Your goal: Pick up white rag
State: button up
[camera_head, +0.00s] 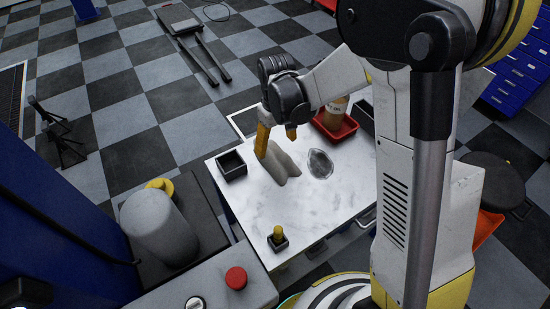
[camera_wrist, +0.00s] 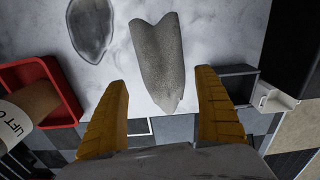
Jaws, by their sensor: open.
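A pale grey rag (camera_head: 283,166), folded into a long shape with a notched end, lies on the white marble-look table top (camera_head: 325,200). It also shows in the wrist view (camera_wrist: 157,55), at the upper middle. My gripper (camera_head: 277,140) is open, with its yellow fingers pointing down at the rag's far end. In the wrist view my gripper (camera_wrist: 163,85) has its two fingers wide apart, one on each side of the rag's pointed end. Nothing is held between them. I cannot tell the exact height of the fingertips above the table.
A clear oval dish (camera_head: 320,163) lies right of the rag. A red bin (camera_head: 335,128) holding a labelled container (camera_wrist: 30,108) stands behind it. A small black box (camera_head: 232,165) is on the left, and a black holder with a yellow top (camera_head: 278,238) is near the front.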

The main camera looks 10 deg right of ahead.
aim_at(275, 151)
jog(key=f, duration=0.1)
jog(key=f+b, duration=0.1)
jog(key=f, duration=0.2)
jog(key=shift+a, duration=0.25)
jog(key=c, duration=1.4)
jog(key=shift+s, duration=0.1)
jog(key=shift+r, duration=0.1)
jog(key=shift+r, duration=0.5)
jog(key=shift+c, duration=1.1)
jog(key=r+p, duration=0.1)
jog(key=r, duration=0.1)
jog(key=d+r+p, duration=0.1)
jog(key=r, duration=0.1)
jog(key=shift+s+d, duration=0.1)
jog(key=shift+s, duration=0.05)
jog(key=s+d+r+p, duration=0.1)
jog(key=d+r, duration=0.1)
jog(key=d, duration=0.1)
jog(key=s+d+r, duration=0.1)
jog(key=d+r, duration=0.1)
jog(key=d, duration=0.1)
jog(key=s+d+r+p, duration=0.1)
jog(key=d+r, duration=0.1)
jog(key=d, duration=0.1)
jog(key=shift+s+d+p, duration=0.3)
jog(key=shift+s+d, duration=0.05)
jog(key=shift+d, duration=0.05)
